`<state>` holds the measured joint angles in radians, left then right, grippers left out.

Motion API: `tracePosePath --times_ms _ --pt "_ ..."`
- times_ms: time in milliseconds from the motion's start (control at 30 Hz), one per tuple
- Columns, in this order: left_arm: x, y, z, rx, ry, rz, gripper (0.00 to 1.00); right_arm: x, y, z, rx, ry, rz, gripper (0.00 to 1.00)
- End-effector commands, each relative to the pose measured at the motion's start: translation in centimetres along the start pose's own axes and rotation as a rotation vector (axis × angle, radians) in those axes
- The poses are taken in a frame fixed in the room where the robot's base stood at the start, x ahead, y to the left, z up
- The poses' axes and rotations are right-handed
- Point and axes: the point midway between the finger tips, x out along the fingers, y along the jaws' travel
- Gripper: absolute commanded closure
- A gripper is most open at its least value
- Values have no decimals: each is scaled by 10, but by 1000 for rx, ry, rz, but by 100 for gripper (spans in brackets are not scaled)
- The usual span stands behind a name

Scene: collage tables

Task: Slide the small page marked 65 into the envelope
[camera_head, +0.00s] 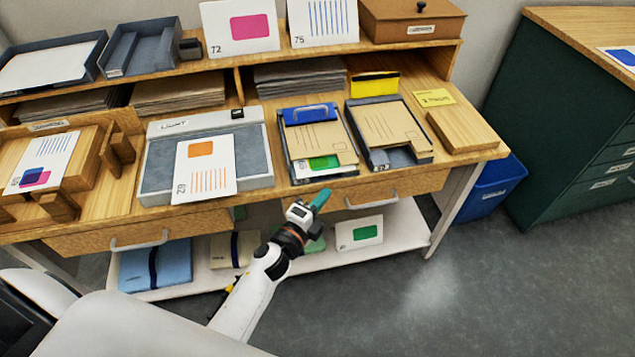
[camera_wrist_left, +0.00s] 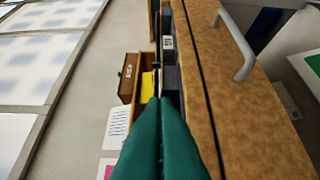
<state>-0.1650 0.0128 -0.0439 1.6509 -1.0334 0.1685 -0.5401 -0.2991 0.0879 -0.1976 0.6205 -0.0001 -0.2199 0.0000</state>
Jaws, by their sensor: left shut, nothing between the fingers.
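My left gripper (camera_head: 321,198) has teal fingers that are shut and empty, in front of the table edge below the two envelope trays. Its closed fingers (camera_wrist_left: 160,105) fill the lower middle of the left wrist view. A brown envelope (camera_head: 318,139) lies in a dark tray with a blue clip at its top. A small page with a green patch (camera_head: 323,163) shows at this envelope's lower end, partly covered. Its number is too small to read, so I cannot tell whether it is the 65. A second brown envelope (camera_head: 388,124) lies in the tray to the right. My right gripper is not in view.
A page with an orange patch (camera_head: 205,167) lies on the light tray (camera_head: 256,160). A wooden block (camera_head: 462,131) and a yellow note (camera_head: 434,97) are at the right. Drawer handles (camera_head: 371,199) stick out from the table front. A green-patched card (camera_head: 359,232) lies on the lower shelf.

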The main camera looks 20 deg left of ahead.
Motion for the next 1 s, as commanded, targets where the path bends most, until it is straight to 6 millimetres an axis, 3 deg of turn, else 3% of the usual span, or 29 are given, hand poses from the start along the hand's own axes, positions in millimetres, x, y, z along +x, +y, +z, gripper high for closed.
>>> tracePosePath --times_ms 233,467,1000 --pt "26 0 -23 0 0 0 100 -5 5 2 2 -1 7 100" --pt "31 0 -29 -2 1 0 100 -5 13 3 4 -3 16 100" --pt "44 -1 -42 -2 0 -2 100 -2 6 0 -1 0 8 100"
